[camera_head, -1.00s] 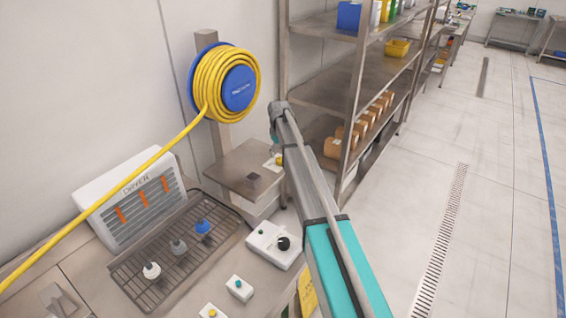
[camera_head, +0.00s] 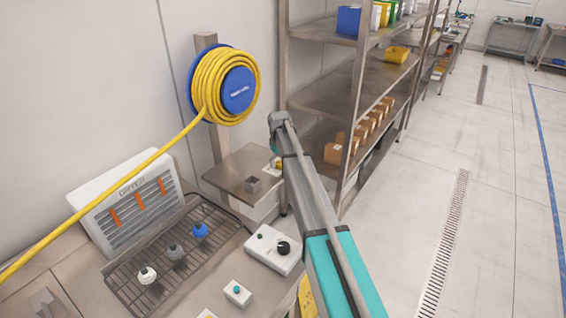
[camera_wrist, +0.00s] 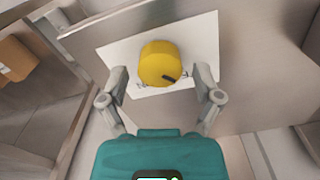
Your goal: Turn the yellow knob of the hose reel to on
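The yellow knob (camera_wrist: 159,63) sits on a white label plate (camera_wrist: 203,46) in the wrist view. A black pointer mark on it faces the lower right. Lettering on the plate below the knob is partly hidden. My gripper (camera_wrist: 160,76) is open, with one finger on each side of the knob and a visible gap to both. In the head view the knob (camera_head: 278,165) is a small yellow patch beside the end of my arm, mostly hidden. The hose reel (camera_head: 224,86) is blue with coiled yellow hose, mounted on a post above.
A white box with a black dial (camera_head: 283,247) and a wire rack (camera_head: 150,275) are on the bench. Shelving (camera_head: 325,95) stands behind. The floor at right is clear.

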